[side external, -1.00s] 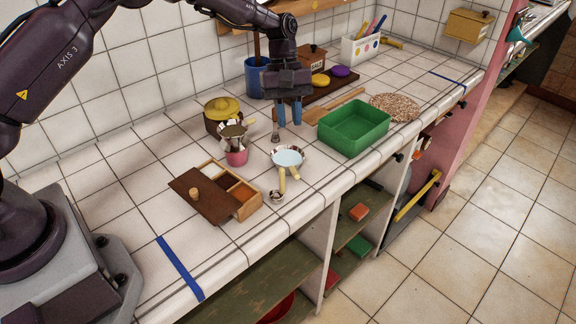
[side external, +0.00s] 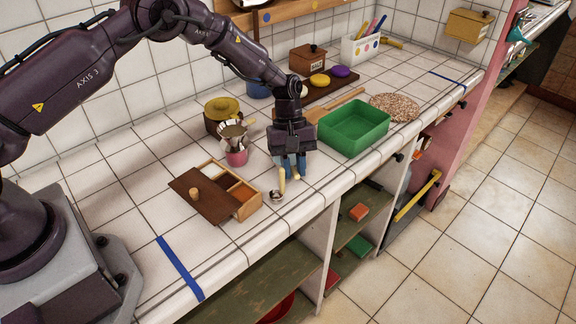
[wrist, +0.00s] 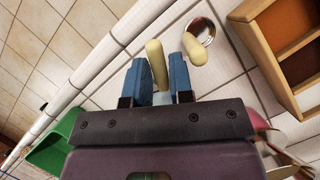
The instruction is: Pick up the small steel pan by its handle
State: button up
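The small steel pan, with a pale blue inside, is hidden behind my gripper in the side view. A sliver of its pale blue inside (wrist: 163,98) shows between my fingers in the wrist view. A cream-yellow handle (wrist: 156,63) lies between my two blue fingertips. My gripper (wrist: 159,75) is open and points down over the pan, with a finger on either side of this handle. A second cream-yellow handle (wrist: 195,48) lies outside the fingers, near a small round steel dish (wrist: 201,31). In the side view, the gripper (side external: 291,168) covers the pan area.
A wooden box with compartments (side external: 248,207) and a brown lid (side external: 203,197) stand close left. A green bin (side external: 354,128) is to the right. The counter's front edge (side external: 316,191) is close.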

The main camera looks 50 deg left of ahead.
grip_shut()
jog(key=shift+r, duration=0.1)
